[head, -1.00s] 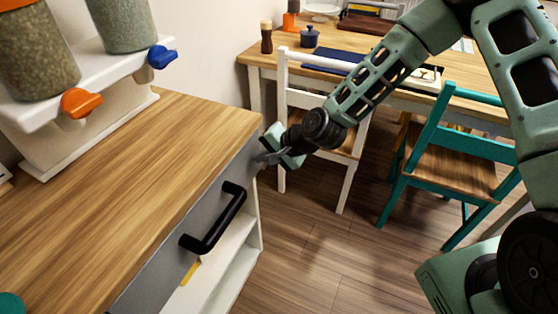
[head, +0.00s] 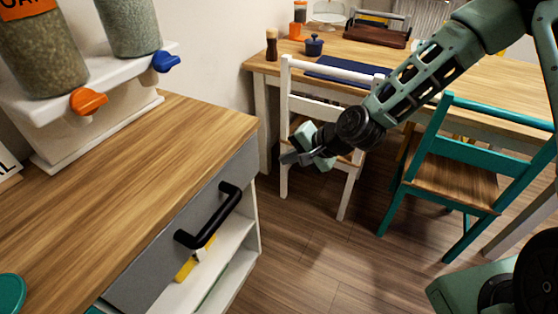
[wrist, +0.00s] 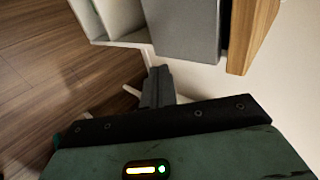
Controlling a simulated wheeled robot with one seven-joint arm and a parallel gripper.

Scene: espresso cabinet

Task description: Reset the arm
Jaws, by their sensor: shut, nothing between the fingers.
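My gripper (head: 290,158) is shut and empty in the head view. It hangs in the air just right of the cabinet's corner, in front of the white chair, with a gap to the cabinet. In the wrist view its dark fingers (wrist: 158,86) are together. The cabinet's wooden top (head: 150,160) and its grey drawer front (head: 150,262) with a black handle (head: 212,222) are at left in the head view. The drawer front also shows in the wrist view (wrist: 185,30).
A white chair (head: 286,110) and a teal chair (head: 405,185) stand by the wooden table (head: 480,80). Two dispensers with an orange knob (head: 88,101) and a blue knob (head: 166,62) stand on the cabinet. Open shelves (head: 225,255) lie below the drawer. Floor (head: 320,260) is clear at front.

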